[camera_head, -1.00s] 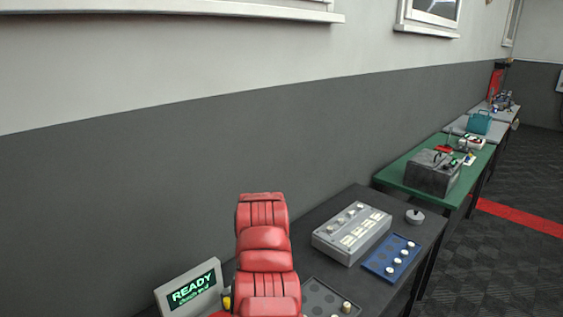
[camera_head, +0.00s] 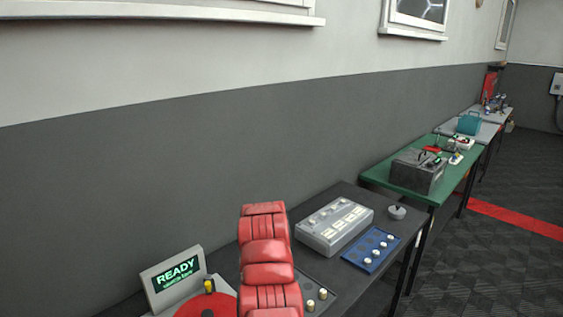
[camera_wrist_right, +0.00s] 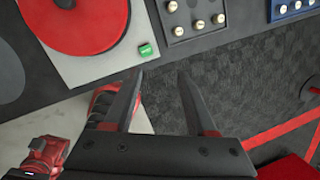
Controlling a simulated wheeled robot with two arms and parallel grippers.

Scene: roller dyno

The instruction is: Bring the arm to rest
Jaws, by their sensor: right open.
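My red arm (camera_head: 266,262) rises from the bottom edge in the head view, in front of the dark table. No gripper shows in that view. In the right wrist view my right gripper (camera_wrist_right: 160,78) is open and empty. Its two dark fingers stand apart over the dark floor, just off the table's edge. Past the fingertips lies the grey unit with a red disc (camera_wrist_right: 85,22) and a green button (camera_wrist_right: 146,50). In the head view this unit's red disc (camera_head: 196,306) sits beside a READY display (camera_head: 177,273).
On the dark table (camera_head: 345,200) are a grey box with white keys (camera_head: 334,225), a blue tray with white knobs (camera_head: 371,249), a grey tray (camera_head: 322,294) partly behind my arm, and a round grey piece (camera_head: 397,212). A green table (camera_head: 398,187) carries a dark case. Carpet floor lies right.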

